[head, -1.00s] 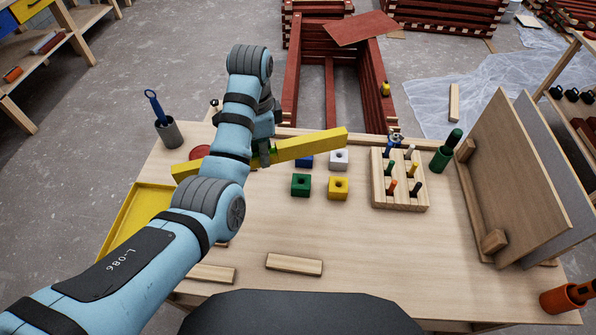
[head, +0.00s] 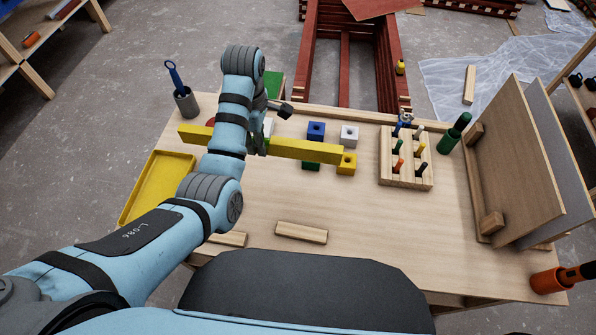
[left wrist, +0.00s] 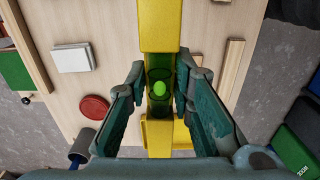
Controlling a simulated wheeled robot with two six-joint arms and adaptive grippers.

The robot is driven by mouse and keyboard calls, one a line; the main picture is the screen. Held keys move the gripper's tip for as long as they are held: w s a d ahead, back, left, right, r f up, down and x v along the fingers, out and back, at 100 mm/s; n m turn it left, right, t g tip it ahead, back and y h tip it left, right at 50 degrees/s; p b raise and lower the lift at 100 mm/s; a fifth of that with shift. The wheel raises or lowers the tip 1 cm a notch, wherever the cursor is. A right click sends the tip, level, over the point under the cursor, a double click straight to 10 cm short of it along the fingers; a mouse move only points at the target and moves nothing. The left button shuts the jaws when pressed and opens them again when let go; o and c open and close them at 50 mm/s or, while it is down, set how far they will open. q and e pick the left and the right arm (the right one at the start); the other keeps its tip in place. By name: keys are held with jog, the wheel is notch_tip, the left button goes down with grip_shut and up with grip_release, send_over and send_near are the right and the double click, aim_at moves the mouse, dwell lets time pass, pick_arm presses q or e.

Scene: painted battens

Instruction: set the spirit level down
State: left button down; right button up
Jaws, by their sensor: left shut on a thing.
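The spirit level is a long yellow bar (head: 305,151) with a green vial, which shows in the left wrist view (left wrist: 159,88). My left gripper (head: 258,141) is shut on it near its middle, one finger on each side of the vial. In the head view the level slopes slightly down to the right, and its left end shows beyond my arm. The gap between level and tabletop (head: 345,215) is hard to judge. My right gripper is not in view.
A peg rack (head: 406,178) is to the right, a yellow tray (head: 157,190) to the left. A loose batten (head: 301,232) lies in front. The front right tabletop is clear.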

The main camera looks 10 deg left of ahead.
pick_arm(q)
jog(key=b, duration=0.8)
send_over(267, 189)
notch_tip(267, 189, down, 10)
jog(key=r, duration=0.1)
notch_tip(267, 189, down, 10)
jog(key=shift+s+f+b, duration=0.1)
jog(key=shift+f+b, duration=0.1)
jog(key=shift+b, duration=0.45)
jog(key=shift+f, duration=0.2)
jog(key=c, duration=1.4)
grip_release()
